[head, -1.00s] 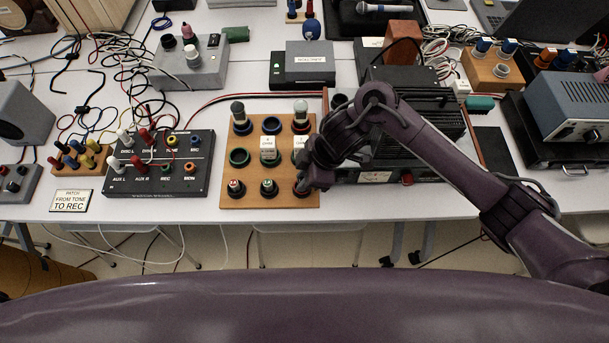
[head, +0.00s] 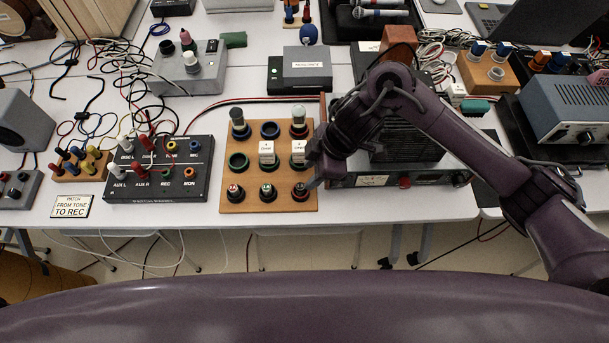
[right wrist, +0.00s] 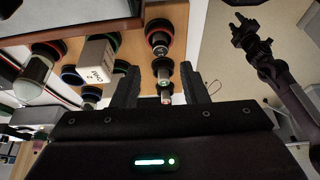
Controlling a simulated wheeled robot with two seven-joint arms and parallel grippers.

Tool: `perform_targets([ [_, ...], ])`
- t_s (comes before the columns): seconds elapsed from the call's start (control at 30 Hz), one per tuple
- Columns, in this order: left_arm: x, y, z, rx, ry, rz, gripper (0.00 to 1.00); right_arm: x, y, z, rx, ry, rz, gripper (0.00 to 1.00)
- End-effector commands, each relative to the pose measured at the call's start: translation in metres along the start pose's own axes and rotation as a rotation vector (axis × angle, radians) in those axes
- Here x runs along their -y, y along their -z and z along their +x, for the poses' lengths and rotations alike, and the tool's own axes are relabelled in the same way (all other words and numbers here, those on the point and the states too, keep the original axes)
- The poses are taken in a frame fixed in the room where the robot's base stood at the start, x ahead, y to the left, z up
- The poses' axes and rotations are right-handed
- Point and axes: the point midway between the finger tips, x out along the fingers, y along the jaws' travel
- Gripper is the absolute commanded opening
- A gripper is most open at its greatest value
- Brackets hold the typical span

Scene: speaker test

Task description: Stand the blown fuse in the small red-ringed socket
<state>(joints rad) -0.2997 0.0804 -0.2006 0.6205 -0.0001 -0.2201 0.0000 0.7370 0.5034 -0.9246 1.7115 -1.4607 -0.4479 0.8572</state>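A wooden board (head: 252,206) holds rows of blue-, green- and red-ringed sockets. I cannot tell for sure which fuse is blown. My right gripper (head: 313,180) is beside the right one. In the right wrist view the fingers of my right gripper (right wrist: 160,88) are apart, with a small upright fuse (right wrist: 165,97) showing between them and no clear contact. My left gripper (right wrist: 246,34) shows small at the upper right there; its opening is unclear.
Large cylinders stand in the back left (head: 239,122) and back right (head: 299,120) sockets. White labelled blocks stand in the middle (head: 267,152) and right (head: 298,150) green row. A black patch box (head: 158,185) lies left; a black finned unit (head: 410,150) lies right.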

Motion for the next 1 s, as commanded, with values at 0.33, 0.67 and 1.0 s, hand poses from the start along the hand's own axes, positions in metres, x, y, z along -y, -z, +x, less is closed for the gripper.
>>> perform_targets([
  [0.33,0.0,0.002,-0.014,-0.001,0.0,0.001,0.36,0.0,0.0,-0.058,0.001,-0.001,-0.002,0.4],
  [0.67,0.0,0.002,-0.014,-0.001,0.0,0.0,0.36,0.001,0.0,-0.062,0.001,0.002,0.001,0.4],
  [1.0,0.0,0.002,-0.014,0.0,0.0,0.0,0.36,0.001,0.0,-0.062,0.0,0.002,0.0,0.4],
])
